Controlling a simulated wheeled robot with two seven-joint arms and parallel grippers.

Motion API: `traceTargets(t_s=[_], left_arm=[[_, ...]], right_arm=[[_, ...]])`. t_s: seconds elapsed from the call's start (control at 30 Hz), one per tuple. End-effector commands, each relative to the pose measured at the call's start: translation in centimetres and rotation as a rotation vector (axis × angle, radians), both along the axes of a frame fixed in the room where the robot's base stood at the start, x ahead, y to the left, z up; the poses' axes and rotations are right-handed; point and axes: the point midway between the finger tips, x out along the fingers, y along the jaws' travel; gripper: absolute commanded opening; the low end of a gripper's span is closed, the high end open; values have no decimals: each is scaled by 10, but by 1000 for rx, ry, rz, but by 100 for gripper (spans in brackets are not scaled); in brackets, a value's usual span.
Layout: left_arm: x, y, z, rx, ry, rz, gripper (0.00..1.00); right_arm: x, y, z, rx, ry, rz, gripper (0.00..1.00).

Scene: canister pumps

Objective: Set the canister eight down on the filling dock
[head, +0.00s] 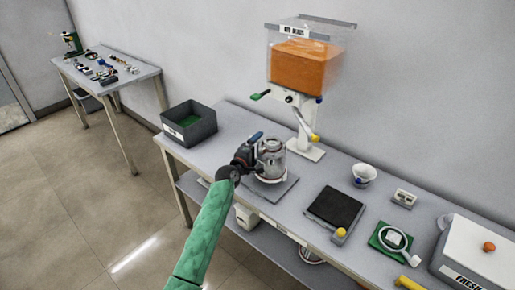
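A grey, metallic-looking canister (271,158) with dark bands stands upright at the middle of the bench. No number can be read on it. It is at or just over a flat grey plate (284,193); I cannot tell whether it touches, or whether this plate is the filling dock. My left gripper (252,153), at the end of the green arm, is against the canister's left side. Its fingertips blend with the canister's dark parts, so its grip is unclear. My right gripper is out of view.
Behind the canister stands a dispenser (304,68) with orange contents. A dark bin (189,131) is to the left. A black-topped device (334,207), a white bowl (364,173), a green pad (383,241) and a white box (476,240) are to the right.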

Motion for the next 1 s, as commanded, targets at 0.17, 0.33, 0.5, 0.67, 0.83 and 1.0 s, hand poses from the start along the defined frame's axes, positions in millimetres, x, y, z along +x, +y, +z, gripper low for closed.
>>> traceTargets(t_s=[0.17,0.33,0.5,0.67,0.83,1.0], left_arm=[[0,0,-3,0,-1,0,57],[0,0,-6,0,-1,0,57],[0,0,-8,0,-1,0,57],[0,0,-11,0,-1,0,57],[0,0,-14,0,-1,0,57],[0,0,-17,0,-1,0,57]], right_arm=[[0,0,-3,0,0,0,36],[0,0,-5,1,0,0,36],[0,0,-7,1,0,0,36],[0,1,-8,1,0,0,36],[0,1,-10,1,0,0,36],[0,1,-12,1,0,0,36]])
